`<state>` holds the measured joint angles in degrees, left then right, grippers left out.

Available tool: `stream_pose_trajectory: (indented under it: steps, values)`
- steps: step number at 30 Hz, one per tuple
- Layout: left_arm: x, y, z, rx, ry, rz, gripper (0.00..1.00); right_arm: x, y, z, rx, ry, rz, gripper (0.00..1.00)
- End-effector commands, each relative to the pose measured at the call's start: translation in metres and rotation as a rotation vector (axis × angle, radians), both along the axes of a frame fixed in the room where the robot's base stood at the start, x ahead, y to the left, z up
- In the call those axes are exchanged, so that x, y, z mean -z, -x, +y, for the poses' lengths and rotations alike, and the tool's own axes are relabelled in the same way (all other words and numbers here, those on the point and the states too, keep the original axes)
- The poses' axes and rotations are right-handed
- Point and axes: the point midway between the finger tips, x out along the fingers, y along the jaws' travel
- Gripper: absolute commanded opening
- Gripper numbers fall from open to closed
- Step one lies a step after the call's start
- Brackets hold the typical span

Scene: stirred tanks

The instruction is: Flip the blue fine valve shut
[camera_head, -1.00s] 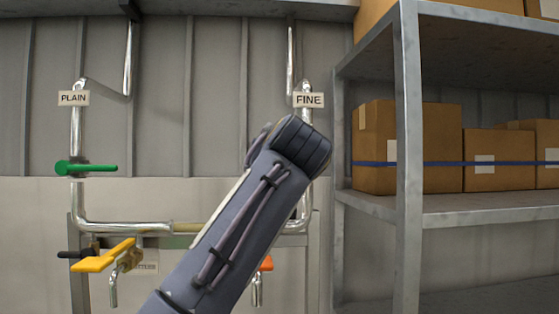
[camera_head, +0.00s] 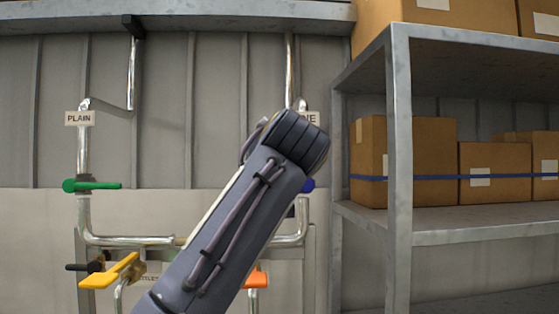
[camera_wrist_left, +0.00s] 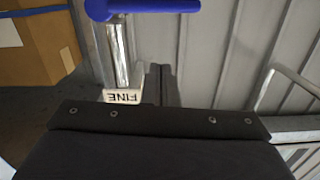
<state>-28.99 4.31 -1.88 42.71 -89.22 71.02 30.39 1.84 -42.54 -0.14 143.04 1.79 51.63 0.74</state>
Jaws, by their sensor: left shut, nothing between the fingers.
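The blue fine valve (camera_head: 308,186) shows in the head view as a small patch beside my left forearm, which hides the rest. In the left wrist view its blue handle (camera_wrist_left: 150,7) is cut by the top edge and lies across the silver pipe (camera_wrist_left: 118,52) in the picture. The FINE label (camera_wrist_left: 122,97) is upside down there, left of my gripper; in the head view the label (camera_head: 313,118) is partly covered. My left gripper (camera_wrist_left: 160,72) is shut and empty, below the blue handle in the wrist picture, with a gap between them. My right gripper is out of view.
The PLAIN pipe has a green handle (camera_head: 92,185) turned crosswise. Yellow (camera_head: 108,272) and orange (camera_head: 256,278) handles sit lower. A metal shelf (camera_head: 470,221) with cardboard boxes (camera_head: 495,172) stands right. The wall (camera_head: 60,130) is behind the pipes.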

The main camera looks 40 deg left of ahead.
Motion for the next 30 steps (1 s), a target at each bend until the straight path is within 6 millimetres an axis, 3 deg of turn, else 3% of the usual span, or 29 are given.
stream_pose_trajectory:
  steps: [6, 12, 30]
  values:
    - [0.001, 0.029, -0.034, 0.004, 0.001, -0.002, 0.00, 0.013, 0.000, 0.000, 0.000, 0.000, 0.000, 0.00]
    - [-0.001, 0.046, -0.053, 0.000, 0.000, -0.001, 0.00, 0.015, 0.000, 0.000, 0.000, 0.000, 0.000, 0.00]
    - [-0.002, 0.050, -0.057, -0.003, 0.000, -0.001, 0.00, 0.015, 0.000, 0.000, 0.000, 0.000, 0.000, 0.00]
